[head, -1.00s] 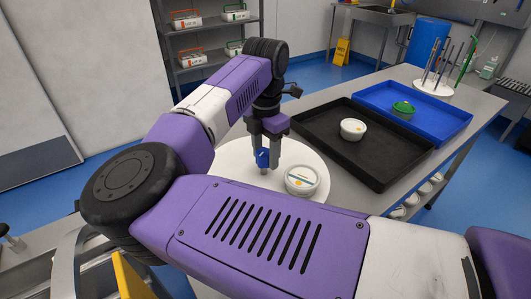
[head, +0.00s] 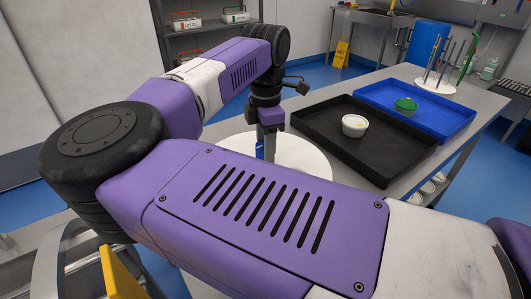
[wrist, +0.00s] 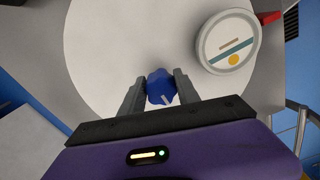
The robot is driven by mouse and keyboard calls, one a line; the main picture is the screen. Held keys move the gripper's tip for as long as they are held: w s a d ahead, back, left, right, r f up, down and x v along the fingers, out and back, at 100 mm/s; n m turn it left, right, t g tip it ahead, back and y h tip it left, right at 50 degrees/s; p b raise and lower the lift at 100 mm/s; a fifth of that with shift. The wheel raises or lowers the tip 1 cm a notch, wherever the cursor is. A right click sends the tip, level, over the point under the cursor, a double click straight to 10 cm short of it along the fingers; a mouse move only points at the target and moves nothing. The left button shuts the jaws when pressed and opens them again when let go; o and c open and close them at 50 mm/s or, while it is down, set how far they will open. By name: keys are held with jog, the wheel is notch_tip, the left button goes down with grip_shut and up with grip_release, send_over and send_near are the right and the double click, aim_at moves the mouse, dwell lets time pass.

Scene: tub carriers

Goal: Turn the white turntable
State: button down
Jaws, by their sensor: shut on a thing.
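The white turntable (head: 308,154) is a round disc on the grey bench, partly covered by my arm in the head view. It fills much of the wrist view (wrist: 100,60). A blue knob (wrist: 160,88) stands up from it near its edge. My gripper (wrist: 160,92) is shut on the knob, one finger on each side; in the head view my gripper (head: 265,150) points down at the disc. A white lidded tub (wrist: 227,42) with a teal stripe and a yellow dot sits to the right of the knob in the wrist view; my arm hides it in the head view.
A black tray (head: 385,165) holding a white tub (head: 354,126) lies right of the turntable. Behind it is a blue tray (head: 450,121) with a green-lidded tub (head: 405,106). A white round base with upright rods (head: 434,86) stands farther back.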

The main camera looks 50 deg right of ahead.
dwell(0.3)
jog(key=c, duration=0.9)
grip_release()
notch_tip(320, 180, up, 8)
jog(key=shift+f, duration=0.1)
